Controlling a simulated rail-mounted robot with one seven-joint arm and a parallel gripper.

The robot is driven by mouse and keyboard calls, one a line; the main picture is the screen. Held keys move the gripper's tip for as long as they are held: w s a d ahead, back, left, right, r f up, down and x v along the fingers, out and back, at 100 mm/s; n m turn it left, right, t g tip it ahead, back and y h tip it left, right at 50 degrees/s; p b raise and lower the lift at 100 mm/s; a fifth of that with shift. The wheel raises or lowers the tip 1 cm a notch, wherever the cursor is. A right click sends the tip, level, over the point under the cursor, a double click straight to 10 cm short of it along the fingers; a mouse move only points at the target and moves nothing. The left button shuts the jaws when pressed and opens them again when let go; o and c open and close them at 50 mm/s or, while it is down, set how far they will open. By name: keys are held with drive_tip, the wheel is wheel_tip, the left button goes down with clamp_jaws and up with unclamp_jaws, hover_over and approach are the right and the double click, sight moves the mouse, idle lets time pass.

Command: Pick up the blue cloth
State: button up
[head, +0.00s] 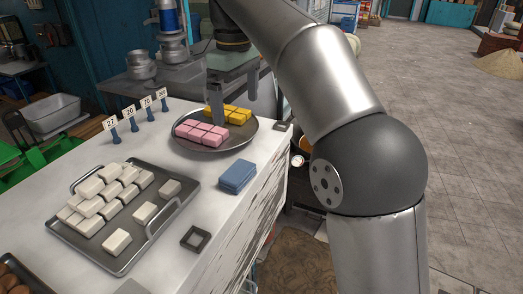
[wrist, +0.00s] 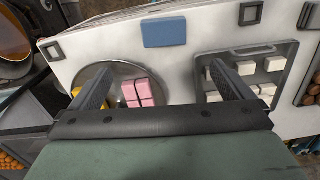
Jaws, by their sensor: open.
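The folded blue cloth (head: 238,177) lies flat on the white counter, right of the metal tray and in front of the round plate. In the wrist view the blue cloth (wrist: 164,32) is near the top, beyond the fingertips. My gripper (head: 217,108) is above the round plate in the head view, pointing down over the pink and yellow blocks. In the wrist view the fingers of my gripper (wrist: 158,75) are spread apart with nothing between them. The gripper is apart from the cloth.
The round plate (head: 180,141) holds pink blocks (head: 202,132) and yellow blocks (head: 228,114). A metal tray (head: 187,190) with handles carries several white blocks. A small dark square frame (head: 195,238) lies near the cloth. Number signs (head: 130,125) stand at the back. The counter around the cloth is clear.

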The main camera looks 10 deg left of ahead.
drive_tip(key=b, duration=0.1)
hover_over(238, 171)
wheel_tip(238, 171, down, 11)
drive_tip(key=shift+w+d+f, duration=0.15)
drive_tip(key=shift+a+f+p, duration=0.2)
drive_tip(key=shift+f+p, duration=0.15)
drive_tip(key=shift+f, duration=2.55)
drive_tip(key=c, duration=0.8)
